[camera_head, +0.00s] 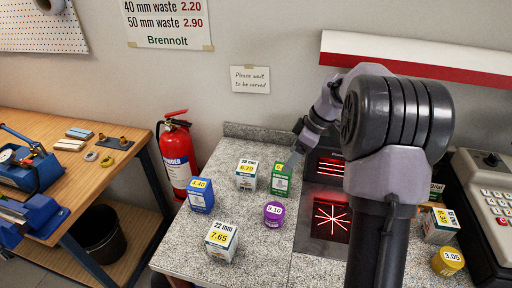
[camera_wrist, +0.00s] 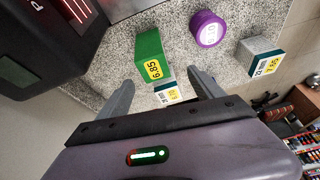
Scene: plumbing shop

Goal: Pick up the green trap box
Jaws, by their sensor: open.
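The green trap box (camera_head: 281,182) stands upright on the speckled counter, in front of a dark scanner unit. In the wrist view the green box (camera_wrist: 149,48) shows a yellow 6.85 label and lies beyond my fingertips, nearer the left finger. My gripper (camera_head: 293,159) is open and empty, just above the green box in the head view. In the wrist view my gripper (camera_wrist: 161,80) has its two fingers apart, with a white and teal box (camera_wrist: 167,92) seen low between them. I cannot tell whether a finger touches anything.
The white 6.70 box (camera_head: 246,176) stands left of the green box. A purple round tub (camera_head: 274,214), a blue box (camera_head: 201,196) and a white 7.65 box (camera_head: 221,242) stand nearby. The scanner (camera_head: 328,215) is close on the right, with a till (camera_head: 485,200) beyond.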

